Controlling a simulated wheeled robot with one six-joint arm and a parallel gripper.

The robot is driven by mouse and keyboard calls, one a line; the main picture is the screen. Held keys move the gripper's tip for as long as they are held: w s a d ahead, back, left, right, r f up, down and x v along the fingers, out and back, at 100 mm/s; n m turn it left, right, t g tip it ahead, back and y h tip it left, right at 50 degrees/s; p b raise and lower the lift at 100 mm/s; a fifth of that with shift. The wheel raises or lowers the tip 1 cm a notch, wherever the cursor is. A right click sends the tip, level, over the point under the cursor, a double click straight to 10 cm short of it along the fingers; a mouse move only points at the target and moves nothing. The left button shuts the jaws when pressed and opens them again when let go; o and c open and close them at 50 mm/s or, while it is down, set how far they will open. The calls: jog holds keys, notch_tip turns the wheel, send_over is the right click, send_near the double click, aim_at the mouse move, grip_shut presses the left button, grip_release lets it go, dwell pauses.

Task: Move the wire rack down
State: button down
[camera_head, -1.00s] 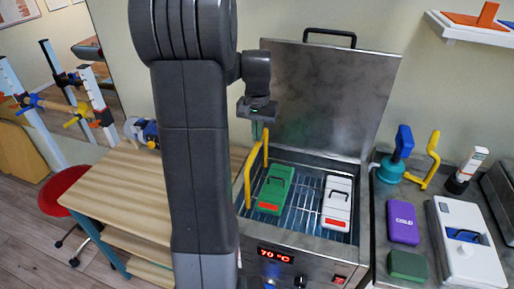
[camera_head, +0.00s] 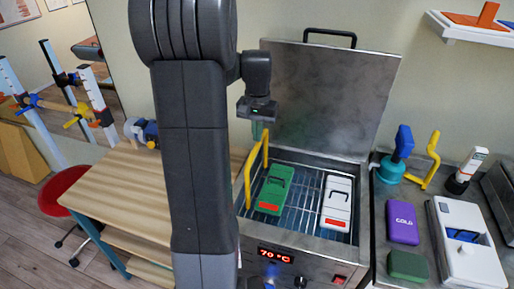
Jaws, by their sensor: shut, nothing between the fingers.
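The wire rack (camera_head: 309,187) lies inside the open steel heating unit (camera_head: 330,245), its bars showing between a green pack (camera_head: 274,190) and a white pack (camera_head: 337,203). A yellow handle (camera_head: 256,168) stands upright at the rack's left side. My gripper (camera_head: 260,126) is shut and empty, just above the top of the yellow handle; I cannot tell if they touch. My arm hides the left part of the unit.
The unit's lid (camera_head: 330,100) stands open behind it. A display reads 70 °C (camera_head: 275,255). The counter (camera_head: 420,230) at right holds a purple cold pack (camera_head: 402,222), a dark green block (camera_head: 407,266) and a white box (camera_head: 467,250). A wooden table (camera_head: 130,205) stands left.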

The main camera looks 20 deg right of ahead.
aim_at(258, 144)
jog(key=shift+f, duration=0.2)
dwell(0.3)
jog(key=shift+f+b, duration=0.95)
jog(key=shift+f, duration=0.45)
notch_tip(258, 144, up, 9)
jog(key=p, duration=0.7)
jog(key=shift+p, duration=0.3)
jog(key=shift+f, duration=0.1)
dwell(0.8)
notch_tip(258, 144, down, 9)
jog(key=b, duration=0.7)
jog(key=shift+b, duration=0.3)
jog(key=shift+r, duration=0.25)
jog(key=shift+r, duration=0.1)
